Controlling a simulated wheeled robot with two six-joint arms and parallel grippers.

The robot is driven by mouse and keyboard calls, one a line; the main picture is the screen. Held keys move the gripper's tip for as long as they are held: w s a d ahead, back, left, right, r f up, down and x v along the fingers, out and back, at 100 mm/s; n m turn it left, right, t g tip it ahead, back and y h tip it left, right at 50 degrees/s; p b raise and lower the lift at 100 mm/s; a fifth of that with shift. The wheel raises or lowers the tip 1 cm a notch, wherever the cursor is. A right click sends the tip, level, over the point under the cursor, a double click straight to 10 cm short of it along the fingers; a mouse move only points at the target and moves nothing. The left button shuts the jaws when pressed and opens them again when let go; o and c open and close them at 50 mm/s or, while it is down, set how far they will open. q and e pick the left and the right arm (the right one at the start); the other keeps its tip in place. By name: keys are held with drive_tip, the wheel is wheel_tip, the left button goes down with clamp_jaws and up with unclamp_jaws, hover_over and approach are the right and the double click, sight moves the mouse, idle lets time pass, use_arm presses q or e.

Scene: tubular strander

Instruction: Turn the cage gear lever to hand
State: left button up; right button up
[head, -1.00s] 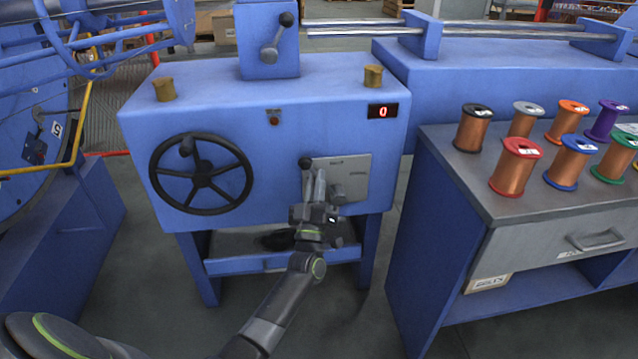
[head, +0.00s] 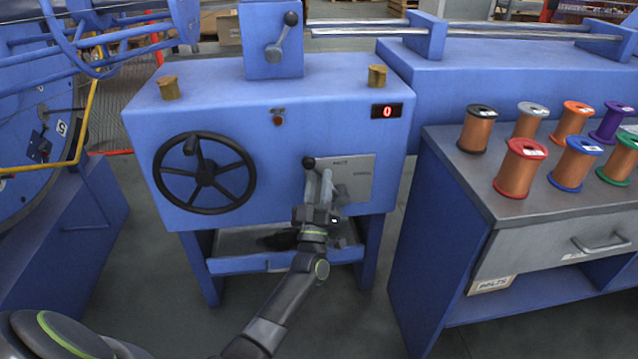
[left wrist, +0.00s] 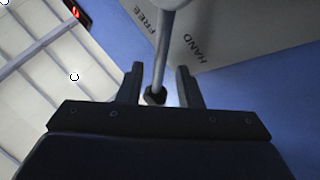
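The cage gear lever has a pale metal rod and a black knob (head: 308,162). It is mounted on a grey plate (head: 357,186) on the front of the blue machine. In the left wrist view the lever rod (left wrist: 163,50) runs down from its hub to the knob, between my two fingers, with gaps on both sides. The plate there (left wrist: 225,25) reads FREE and HAND. My left gripper (head: 322,185) is in front of the plate, just below the knob; in the left wrist view its fingers (left wrist: 160,82) are open. The gripper partly hides the lever in the head view. My right gripper is out of view.
A black handwheel (head: 204,173) is left of the plate. Another lever (head: 281,38) is on the upper box. A red display (head: 387,111) reads 0. A bench (head: 470,190) with several wire spools stands at the right.

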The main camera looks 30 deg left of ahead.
use_arm(q)
drive_tip(key=v, duration=1.7)
drive_tip(key=shift+s+p, duration=0.15)
drive_tip(key=shift+p, duration=0.2)
